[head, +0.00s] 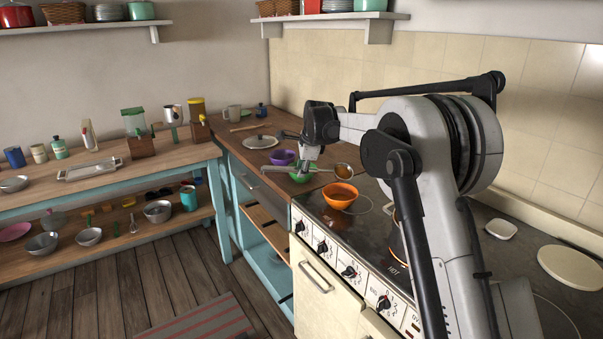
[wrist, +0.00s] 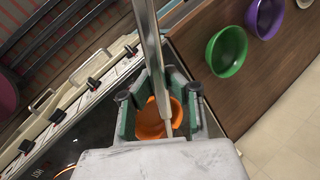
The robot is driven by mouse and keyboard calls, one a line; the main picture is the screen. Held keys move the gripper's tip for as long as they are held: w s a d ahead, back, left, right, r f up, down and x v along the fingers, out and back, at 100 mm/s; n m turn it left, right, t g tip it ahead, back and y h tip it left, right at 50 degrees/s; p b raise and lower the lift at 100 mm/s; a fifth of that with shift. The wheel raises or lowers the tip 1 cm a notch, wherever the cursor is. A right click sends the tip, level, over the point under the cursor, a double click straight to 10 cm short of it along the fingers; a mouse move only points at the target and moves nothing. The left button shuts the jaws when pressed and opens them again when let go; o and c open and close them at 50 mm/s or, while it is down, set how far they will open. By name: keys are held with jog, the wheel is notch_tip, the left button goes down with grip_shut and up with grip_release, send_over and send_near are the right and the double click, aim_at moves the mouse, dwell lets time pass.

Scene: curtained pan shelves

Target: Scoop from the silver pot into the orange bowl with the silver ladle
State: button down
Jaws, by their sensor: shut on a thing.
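My gripper (head: 308,158) is shut on the handle of the silver ladle (wrist: 150,45); it also shows in the wrist view (wrist: 160,98). In the head view the ladle's round head (head: 344,170) is to the right of the gripper, above the orange bowl (head: 341,195). Its inside looks brownish-orange; I cannot tell whether that is food or a reflection. The orange bowl stands on the stove's near left part and shows partly behind the handle in the wrist view (wrist: 153,124). I cannot make out the silver pot; my arm covers part of the stove.
A green bowl (head: 301,173) and a purple bowl (head: 283,157) stand on the wooden counter left of the stove. A plate with a lid (head: 260,142) lies farther back. A burner beside my arm glows orange. A white round board (head: 572,266) lies at right.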

jog(key=shift+s+f+t+b, duration=0.25)
jog(key=shift+t+b, duration=0.55)
jog(key=shift+b, duration=0.4)
jog(key=shift+t+b, duration=0.5)
jog(key=shift+r, duration=0.1)
jog(key=shift+r, duration=0.1)
jog(key=shift+s+f+t+b, duration=0.1)
jog(key=shift+f+t+b, duration=0.25)
jog(key=shift+t+b, duration=0.75)
jog(key=shift+m+t+b, duration=0.3)
jog(key=shift+b, duration=0.3)
jog(key=shift+r, duration=0.1)
